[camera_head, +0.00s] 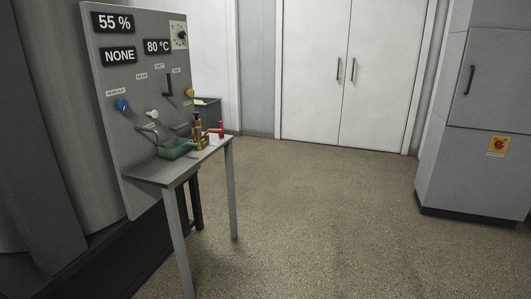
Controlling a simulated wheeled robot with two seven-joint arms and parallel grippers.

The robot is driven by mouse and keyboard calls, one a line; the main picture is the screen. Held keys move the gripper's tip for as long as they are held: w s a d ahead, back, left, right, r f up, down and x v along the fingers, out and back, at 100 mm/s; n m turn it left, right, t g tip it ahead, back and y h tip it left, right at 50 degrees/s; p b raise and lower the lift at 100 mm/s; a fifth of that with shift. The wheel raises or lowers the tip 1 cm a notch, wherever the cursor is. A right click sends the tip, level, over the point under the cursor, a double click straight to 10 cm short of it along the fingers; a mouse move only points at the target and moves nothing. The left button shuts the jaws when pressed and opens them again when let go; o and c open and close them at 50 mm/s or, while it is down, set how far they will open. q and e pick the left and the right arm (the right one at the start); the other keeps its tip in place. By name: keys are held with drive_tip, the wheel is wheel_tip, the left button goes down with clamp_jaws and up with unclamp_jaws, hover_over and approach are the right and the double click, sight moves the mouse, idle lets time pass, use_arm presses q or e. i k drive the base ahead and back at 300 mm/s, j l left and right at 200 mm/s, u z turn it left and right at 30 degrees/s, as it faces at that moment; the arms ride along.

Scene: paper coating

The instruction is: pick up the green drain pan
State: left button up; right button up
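The green drain pan (174,151) is a small open tray on the narrow grey table (150,174) at the left. It sits near the middle of the tabletop, in front of the upright control panel (118,140). Just to its right is a small brass and black fitting (198,136) with a red part (220,130) beside it. Whether the pan touches the fitting I cannot tell. Neither of my grippers shows in the head view.
The panel carries displays (113,22), a blue knob (122,105), a white knob (152,114) and a yellow knob (189,92). A grey cabinet (471,170) is at the right. The floor (320,215) between is clear, with white double doors (345,75) behind.

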sight(183, 147)
drive_tip(key=i+u, duration=0.45)
drive_tip(key=i, duration=0.25)
drive_tip(key=i+l+u, duration=0.15)
drive_tip(key=i+u, duration=0.35)
drive_tip(key=i, duration=0.15)
